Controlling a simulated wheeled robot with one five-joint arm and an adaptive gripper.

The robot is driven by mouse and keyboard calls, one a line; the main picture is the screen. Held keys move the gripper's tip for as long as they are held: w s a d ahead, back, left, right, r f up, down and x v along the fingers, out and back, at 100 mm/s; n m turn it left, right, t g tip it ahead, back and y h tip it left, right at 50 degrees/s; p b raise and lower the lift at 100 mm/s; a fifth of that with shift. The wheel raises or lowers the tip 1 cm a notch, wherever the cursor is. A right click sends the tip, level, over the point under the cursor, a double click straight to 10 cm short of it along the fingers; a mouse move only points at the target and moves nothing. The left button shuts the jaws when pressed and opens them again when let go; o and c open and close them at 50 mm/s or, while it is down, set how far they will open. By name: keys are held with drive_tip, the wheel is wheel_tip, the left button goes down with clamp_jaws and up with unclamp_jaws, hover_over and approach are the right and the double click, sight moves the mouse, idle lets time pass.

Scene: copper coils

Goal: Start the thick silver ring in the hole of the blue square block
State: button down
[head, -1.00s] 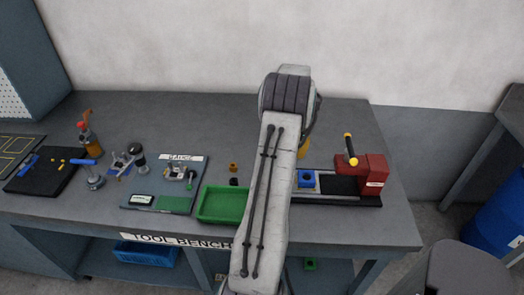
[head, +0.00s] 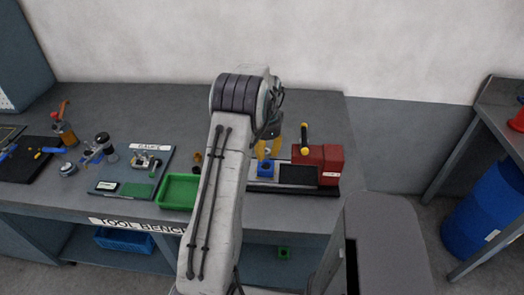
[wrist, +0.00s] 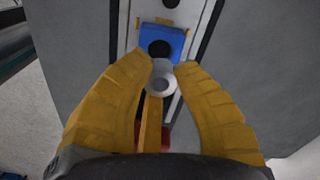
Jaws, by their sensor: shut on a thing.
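The blue square block (wrist: 177,46) with a dark round hole lies on a pale strip in the wrist view. It also shows in the head view (head: 265,171), just below my gripper. My gripper (wrist: 162,72) is shut on the thick silver ring (wrist: 162,87), held between the yellow fingertips. In the wrist view the ring overlaps the block's lower edge, and most of the hole shows above it in the picture. I cannot tell the ring's height over the block. The ring cannot be made out in the head view.
A red vise (head: 328,160) with a black and yellow handle stands right of the block. A green tray (head: 178,193) lies to the left on the grey bench (head: 60,205). Further left are a gauge board (head: 112,180) and several tools.

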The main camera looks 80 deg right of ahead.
sight(266, 167)
drive_tip(key=shift+f+b, duration=1.1)
drive_tip(key=shift+f, duration=0.5)
drive_tip(key=shift+f+b, duration=0.65)
drive_tip(key=shift+f, duration=0.25)
idle(1.2)
drive_tip(key=shift+c, duration=2.3)
unclamp_jaws()
drive_tip(key=shift+r, duration=0.2)
drive_tip(key=shift+r+p, duration=2.55)
drive_tip(key=shift+r, duration=0.85)
